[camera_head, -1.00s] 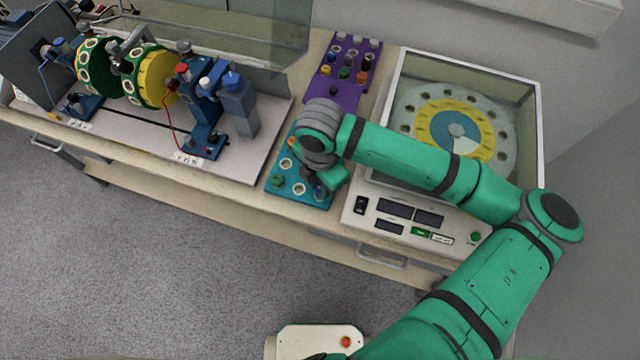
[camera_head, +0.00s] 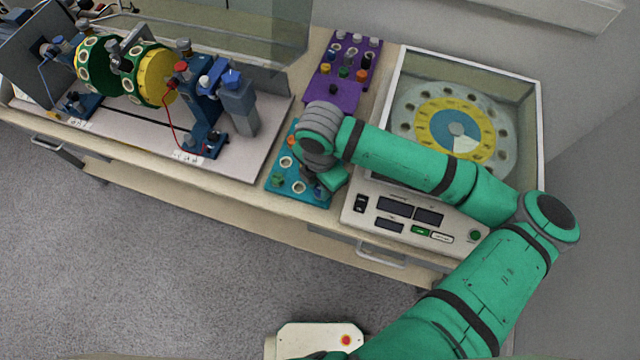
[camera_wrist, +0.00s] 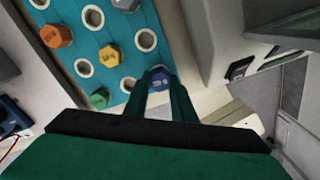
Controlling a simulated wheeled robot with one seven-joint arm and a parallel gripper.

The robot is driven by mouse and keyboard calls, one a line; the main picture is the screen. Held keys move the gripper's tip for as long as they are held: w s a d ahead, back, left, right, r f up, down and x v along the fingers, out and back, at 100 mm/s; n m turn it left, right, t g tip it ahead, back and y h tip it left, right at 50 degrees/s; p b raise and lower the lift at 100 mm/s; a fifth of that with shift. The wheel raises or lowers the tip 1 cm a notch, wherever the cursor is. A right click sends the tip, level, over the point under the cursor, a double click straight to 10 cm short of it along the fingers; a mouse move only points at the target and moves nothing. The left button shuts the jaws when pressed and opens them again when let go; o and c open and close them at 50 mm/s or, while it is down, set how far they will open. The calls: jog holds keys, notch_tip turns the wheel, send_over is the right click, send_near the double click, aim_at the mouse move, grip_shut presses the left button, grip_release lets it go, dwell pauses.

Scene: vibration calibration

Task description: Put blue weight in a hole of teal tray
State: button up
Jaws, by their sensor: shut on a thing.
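The teal tray (camera_head: 290,195) lies on the bench under my wrist; it also shows in the wrist view (camera_wrist: 112,32). Several of its round white-rimmed holes are empty, including one (camera_wrist: 145,40) close to my fingers. My gripper (camera_wrist: 160,86) is shut on the blue weight (camera_wrist: 158,80), a small hexagonal piece between the fingertips. It is at the tray's right edge in the wrist view. How high the weight is above the tray I cannot tell. In the head view my arm hides part of the tray, and the weight is hard to make out.
A purple tray (camera_head: 332,93) with several weights lies behind. A control panel (camera_head: 400,222) is close on the right, a rotor machine (camera_head: 150,78) on the left.

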jog(key=shift+f, duration=0.3)
jog(key=o, duration=1.1)
notch_tip(320, 180, up, 11)
jog(key=shift+f, duration=0.15)
dwell(0.4)
